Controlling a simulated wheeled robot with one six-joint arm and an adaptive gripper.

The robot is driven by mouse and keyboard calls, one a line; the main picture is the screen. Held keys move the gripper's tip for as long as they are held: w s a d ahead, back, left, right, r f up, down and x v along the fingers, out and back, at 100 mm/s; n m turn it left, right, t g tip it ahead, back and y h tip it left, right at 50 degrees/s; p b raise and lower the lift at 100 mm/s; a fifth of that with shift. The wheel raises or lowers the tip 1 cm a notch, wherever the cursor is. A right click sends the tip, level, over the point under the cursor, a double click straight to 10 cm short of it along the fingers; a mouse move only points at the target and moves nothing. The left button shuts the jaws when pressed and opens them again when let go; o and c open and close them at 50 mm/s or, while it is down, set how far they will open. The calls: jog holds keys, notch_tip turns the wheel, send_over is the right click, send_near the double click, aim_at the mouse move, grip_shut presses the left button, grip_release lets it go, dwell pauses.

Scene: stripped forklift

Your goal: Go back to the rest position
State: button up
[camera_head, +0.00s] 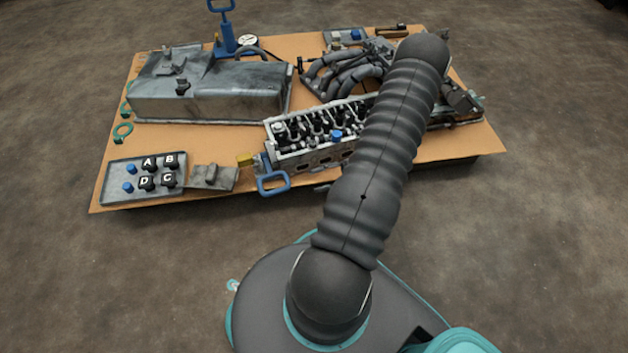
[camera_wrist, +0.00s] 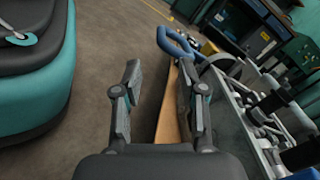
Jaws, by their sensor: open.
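My gripper (camera_wrist: 158,92) shows in the wrist view with its two fingers apart and nothing between them. Past the fingers are the floor and a strip of the table edge. The cylinder head (camera_wrist: 245,115) lies close on the right side of that view, with a blue handle (camera_wrist: 178,42) at its end. In the head view my arm reaches over the right part of the table (camera_head: 215,140) and hides part of the cylinder head (camera_head: 300,135). My gripper is hidden in that view.
A grey oil pan (camera_head: 210,95) sits at the back left. A tray (camera_head: 120,185) with lettered black pieces and blue pegs lies at front left. A blue handle (camera_head: 273,182) sticks out at the table's front edge. A manifold (camera_head: 345,75) lies behind the head. Floor around is clear.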

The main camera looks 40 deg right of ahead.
dwell(0.5)
jog(key=w+a+r+n+g+h+p, duration=0.35)
jog(key=a+r+n+g, duration=0.2)
jog(key=r, duration=0.65)
jog(key=w+a+r+n+g+h+p, duration=0.2)
jog(key=a+r+n+g+h, duration=0.3)
jog(key=r, duration=0.7)
jog(key=s+a+r+n+t+h+p, duration=0.2)
jog(key=a+r, duration=0.5)
jog(key=r, duration=0.4)
jog(key=s+a+r+n+t+h+p, duration=0.3)
jog(key=s+a+r+n+t+h, duration=0.1)
jog(key=r, duration=0.6)
jog(key=s+a+t+h, duration=0.1)
jog(key=a+t+h, duration=0.1)
jog(key=shift+a+r, duration=0.4)
